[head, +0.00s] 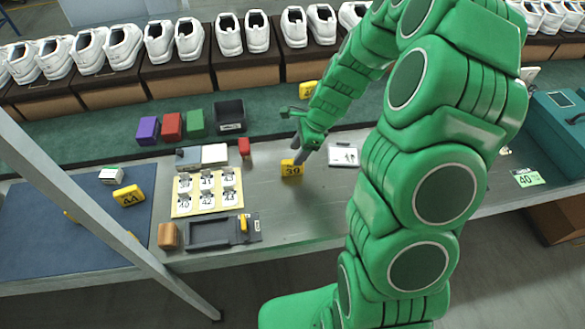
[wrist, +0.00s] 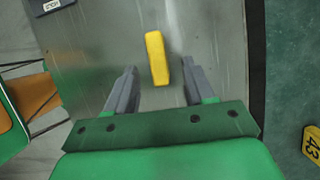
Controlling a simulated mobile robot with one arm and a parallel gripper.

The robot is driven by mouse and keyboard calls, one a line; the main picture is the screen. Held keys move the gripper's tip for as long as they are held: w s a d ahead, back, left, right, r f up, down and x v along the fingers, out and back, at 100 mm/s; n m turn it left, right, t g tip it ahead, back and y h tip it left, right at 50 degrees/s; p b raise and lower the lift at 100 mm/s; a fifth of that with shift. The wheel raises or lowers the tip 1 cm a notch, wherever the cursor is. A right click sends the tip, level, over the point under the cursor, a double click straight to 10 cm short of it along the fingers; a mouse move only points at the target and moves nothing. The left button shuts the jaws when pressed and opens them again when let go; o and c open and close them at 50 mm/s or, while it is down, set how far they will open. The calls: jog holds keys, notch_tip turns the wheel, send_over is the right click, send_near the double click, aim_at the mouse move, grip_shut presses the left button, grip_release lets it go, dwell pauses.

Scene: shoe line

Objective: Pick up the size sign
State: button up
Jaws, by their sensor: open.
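A yellow size sign marked 39 (head: 291,169) stands on the grey metal table. In the wrist view the yellow sign (wrist: 157,56) shows from above as a narrow upright bar. My gripper (head: 300,153) is directly over the sign, pointing down. In the wrist view my gripper (wrist: 159,73) is open, with one grey finger on each side. The sign lies between the finger lines, its far part beyond the tips, with a gap on both sides. Whether the tips are at the sign's height is hard to tell.
Another yellow sign marked 44 (head: 129,195) stands on the blue mat (head: 60,245) at left.

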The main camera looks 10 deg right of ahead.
aim_at(292, 167)
jog(key=shift+x, duration=2.7)
jog(key=shift+s, duration=0.2)
grip_shut()
